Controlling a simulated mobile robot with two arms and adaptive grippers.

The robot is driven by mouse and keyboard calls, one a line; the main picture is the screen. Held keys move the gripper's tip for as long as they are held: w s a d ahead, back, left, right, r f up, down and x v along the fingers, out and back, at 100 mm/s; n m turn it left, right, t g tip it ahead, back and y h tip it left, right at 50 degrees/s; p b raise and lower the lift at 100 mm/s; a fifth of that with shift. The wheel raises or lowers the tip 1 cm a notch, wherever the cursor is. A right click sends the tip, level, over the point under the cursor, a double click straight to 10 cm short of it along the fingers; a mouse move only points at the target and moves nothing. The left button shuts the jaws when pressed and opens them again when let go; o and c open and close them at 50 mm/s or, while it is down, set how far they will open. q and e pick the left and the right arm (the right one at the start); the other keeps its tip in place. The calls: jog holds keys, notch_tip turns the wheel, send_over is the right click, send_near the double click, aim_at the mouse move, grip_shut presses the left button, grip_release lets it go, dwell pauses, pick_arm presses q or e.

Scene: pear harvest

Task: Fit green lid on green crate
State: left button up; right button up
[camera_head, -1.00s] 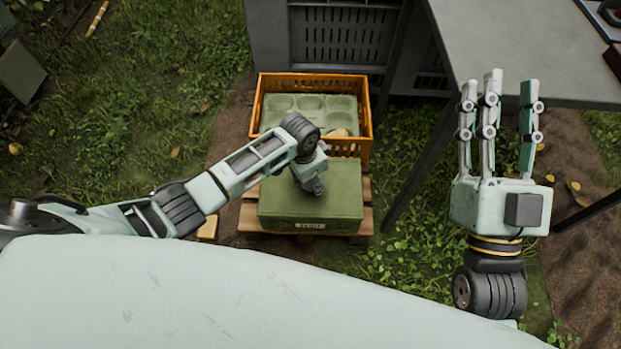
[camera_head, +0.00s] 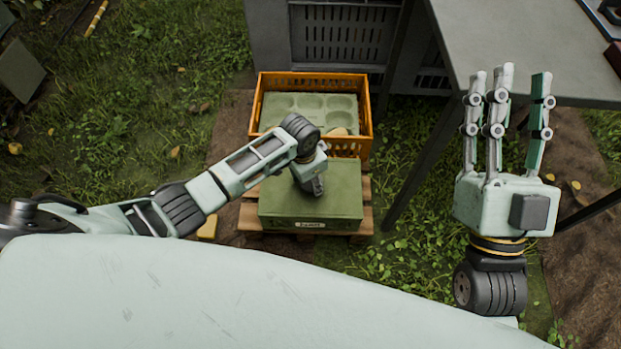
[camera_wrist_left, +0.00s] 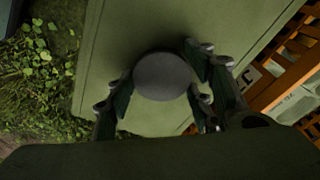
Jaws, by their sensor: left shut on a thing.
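The green lid (camera_head: 342,190) is a flat panel lying over the green crate (camera_head: 285,224), whose front wall has a small pale label. From above, the lid's edges look roughly in line with the crate; I cannot tell whether it is fully seated. My left gripper (camera_head: 316,190) points down over the middle of the lid. In the left wrist view its fingers (camera_wrist_left: 165,85) are closed around a round grey knob (camera_wrist_left: 162,76) above the green lid (camera_wrist_left: 130,35). My right gripper (camera_head: 508,85) is raised at the right, its fingers extended upward, open and empty.
An orange crate (camera_head: 368,118) with a pale green moulded tray (camera_head: 345,104) stands just behind the green crate. The green crate rests on a wooden pallet (camera_head: 247,218). A grey table (camera_head: 500,50) stands at the right. Grass lies open at the left.

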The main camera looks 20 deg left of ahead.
pick_arm(q)
jog(key=shift+f, duration=0.3)
pick_arm(e)
jog(key=shift+s+r+y, duration=0.3)
jog(key=shift+s+r, duration=0.05)
jog(key=shift+s, duration=0.1)
pick_arm(q)
jog(key=o, duration=1)
pick_arm(e)
jog(key=shift+t, duration=0.3)
